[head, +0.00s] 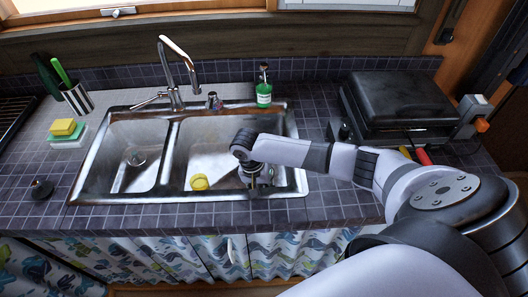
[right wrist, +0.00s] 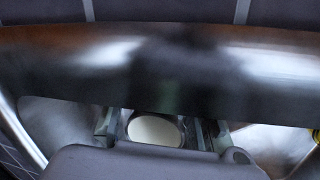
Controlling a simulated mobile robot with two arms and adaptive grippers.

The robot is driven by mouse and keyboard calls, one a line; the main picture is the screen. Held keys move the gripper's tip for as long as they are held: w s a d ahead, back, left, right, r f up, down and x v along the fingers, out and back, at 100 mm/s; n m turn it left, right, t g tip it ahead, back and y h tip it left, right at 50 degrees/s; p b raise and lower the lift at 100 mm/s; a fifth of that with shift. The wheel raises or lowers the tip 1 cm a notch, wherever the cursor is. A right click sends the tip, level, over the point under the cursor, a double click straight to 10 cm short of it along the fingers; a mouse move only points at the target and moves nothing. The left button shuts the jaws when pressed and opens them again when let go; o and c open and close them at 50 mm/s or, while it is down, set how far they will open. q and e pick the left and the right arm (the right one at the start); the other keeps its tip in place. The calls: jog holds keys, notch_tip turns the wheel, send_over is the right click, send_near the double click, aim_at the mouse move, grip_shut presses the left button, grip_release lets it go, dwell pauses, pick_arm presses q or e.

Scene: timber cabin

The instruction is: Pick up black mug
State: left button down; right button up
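My right gripper (head: 256,180) reaches down into the right basin of the sink, near its right front corner. In the right wrist view its fingers (right wrist: 160,135) stand apart on either side of a cream oval with a dark rim (right wrist: 155,131). This may be the inside of the black mug, but its outer wall is hidden. Gaps show between the oval and the fingers. In the head view the gripper covers most of whatever is below it. My left gripper is not in view.
The steel sink rim (head: 90,196) surrounds the basins, with a faucet (head: 176,65) behind. A yellow object (head: 199,182) lies in the right basin. A small dark object (head: 42,188) sits on the left counter. A black grill (head: 405,100) stands at right.

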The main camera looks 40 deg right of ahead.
grip_shut()
dwell(0.5)
dwell(0.4)
